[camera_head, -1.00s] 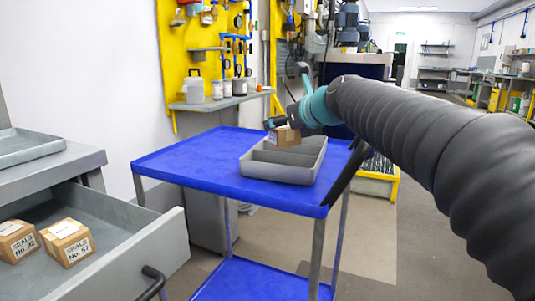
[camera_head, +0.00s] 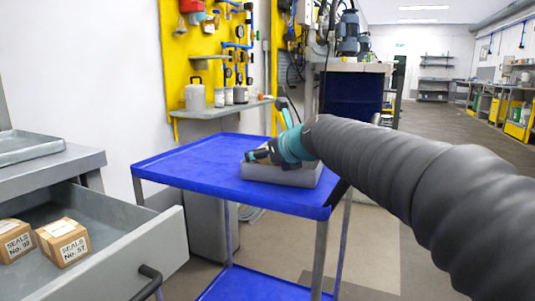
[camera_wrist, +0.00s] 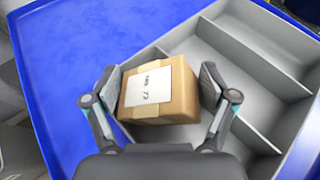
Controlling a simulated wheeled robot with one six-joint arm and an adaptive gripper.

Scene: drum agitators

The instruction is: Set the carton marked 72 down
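The carton (camera_wrist: 160,95) is a brown box with a white label in the wrist view. Its number is small and blurred and looks like 72 or 73. My gripper (camera_wrist: 160,88) has a finger against each side of it and appears shut on it. The carton is over the grey divided tray (camera_wrist: 245,50), covering part of its near compartment and wall; I cannot tell whether it touches the tray floor.
The tray stands on a blue cart (camera_head: 190,165), with bare top to its left. The tray's other visible compartments are empty. At left, an open grey drawer (camera_head: 120,255) holds two SEALS cartons (camera_head: 64,242). A shelf with jars (camera_head: 222,110) is behind.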

